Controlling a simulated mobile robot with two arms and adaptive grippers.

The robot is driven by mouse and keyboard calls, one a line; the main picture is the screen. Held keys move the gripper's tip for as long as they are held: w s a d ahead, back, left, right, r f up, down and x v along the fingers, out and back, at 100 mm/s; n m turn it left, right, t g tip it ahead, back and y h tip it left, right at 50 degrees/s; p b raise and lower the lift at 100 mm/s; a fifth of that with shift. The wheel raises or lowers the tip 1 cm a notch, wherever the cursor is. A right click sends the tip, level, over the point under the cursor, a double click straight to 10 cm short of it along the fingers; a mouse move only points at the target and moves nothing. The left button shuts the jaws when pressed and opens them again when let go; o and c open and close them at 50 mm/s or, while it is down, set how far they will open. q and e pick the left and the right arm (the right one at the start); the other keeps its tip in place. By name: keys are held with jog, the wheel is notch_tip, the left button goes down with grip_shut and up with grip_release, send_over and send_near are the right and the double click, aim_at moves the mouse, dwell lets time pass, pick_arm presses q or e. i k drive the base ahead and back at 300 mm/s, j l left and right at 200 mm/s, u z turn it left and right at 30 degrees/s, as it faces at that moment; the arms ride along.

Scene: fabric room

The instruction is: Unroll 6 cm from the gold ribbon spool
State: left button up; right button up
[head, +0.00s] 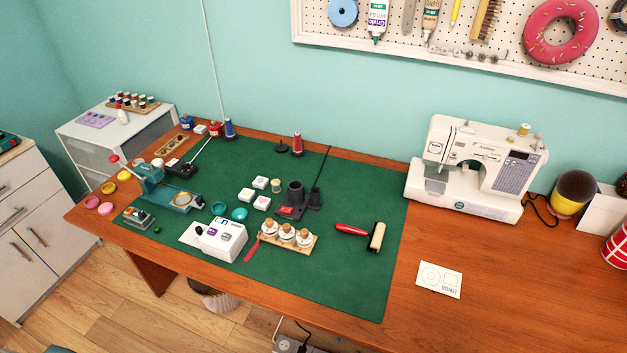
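I cannot single out the gold ribbon spool for certain. A small yellow round piece (123,175) lies at the left end of the table, beside a golden-orange one (109,188); either could be a spool, but they are too small to tell. A gold thread spool (525,130) sits on top of the sewing machine. No unrolled ribbon is visible. Neither of my grippers is in this view.
The white sewing machine (470,165) is at right. The mat's front right is clear.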

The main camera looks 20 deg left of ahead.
aim_at(304, 238)
jog(key=k+u, duration=0.1)
jog(key=u, duration=0.3)
jog(key=k+l+u, duration=0.1)
jog(key=u, duration=0.25)
jog(key=k+u, duration=0.15)
jog(key=u, duration=0.25)
jog(key=k+u, duration=0.15)
jog(key=u, duration=0.2)
